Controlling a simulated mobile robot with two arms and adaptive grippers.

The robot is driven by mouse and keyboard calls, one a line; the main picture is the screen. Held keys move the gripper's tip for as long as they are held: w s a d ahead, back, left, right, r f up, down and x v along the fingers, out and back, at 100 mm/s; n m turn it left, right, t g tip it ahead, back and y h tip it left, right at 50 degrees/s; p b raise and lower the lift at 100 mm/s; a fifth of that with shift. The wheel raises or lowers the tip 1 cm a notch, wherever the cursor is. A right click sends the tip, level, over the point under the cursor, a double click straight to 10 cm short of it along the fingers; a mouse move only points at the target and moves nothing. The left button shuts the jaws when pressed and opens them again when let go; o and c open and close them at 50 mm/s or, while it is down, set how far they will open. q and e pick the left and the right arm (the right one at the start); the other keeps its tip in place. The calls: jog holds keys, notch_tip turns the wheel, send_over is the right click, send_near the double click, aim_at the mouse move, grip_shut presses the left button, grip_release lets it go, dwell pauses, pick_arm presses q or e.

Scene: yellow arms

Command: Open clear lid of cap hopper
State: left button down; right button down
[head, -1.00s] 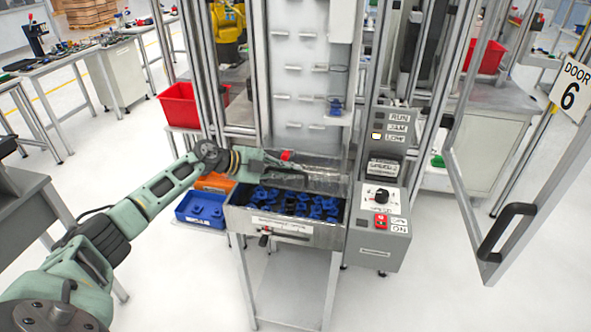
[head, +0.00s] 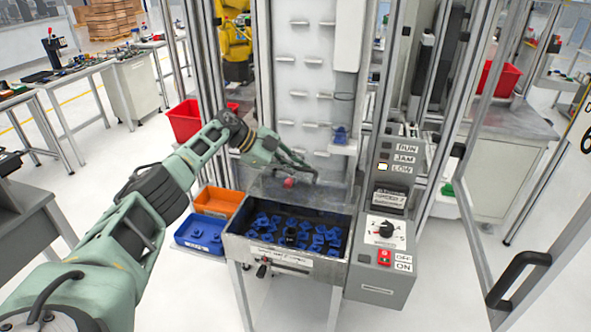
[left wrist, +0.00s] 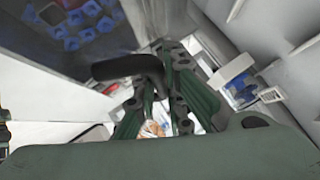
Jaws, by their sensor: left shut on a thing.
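The cap hopper (head: 250,247) is a grey metal bin with several blue caps inside, on a stand in front of the machine. Its clear lid (head: 330,197) is raised and tilted at the back of the bin, leaving the front open with the caps uncovered. A red knob (head: 289,182) shows at the lid, just under my left fingers. My left gripper (head: 308,174) is shut on the lid, above the rear of the bin; the exact contact is hard to see. The left wrist view shows its fingers (left wrist: 160,95) and blue caps (left wrist: 85,25). My right gripper is not in view.
A control box (head: 385,240) with dial and switches stands right of the hopper. Orange (head: 217,202) and blue (head: 200,233) trays sit to its left. A machine panel with pegs (head: 305,80) rises behind. An open door with a black handle (head: 517,262) is at right.

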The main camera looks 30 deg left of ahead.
pick_arm(q)
jog(key=shift+w+a+f, duration=0.1)
jog(key=shift+w, duration=0.15)
jog(key=shift+s, duration=0.1)
jog(key=c, duration=2.1)
grip_release()
jog(key=v, duration=1.2)
jog(key=shift+w, duration=0.25)
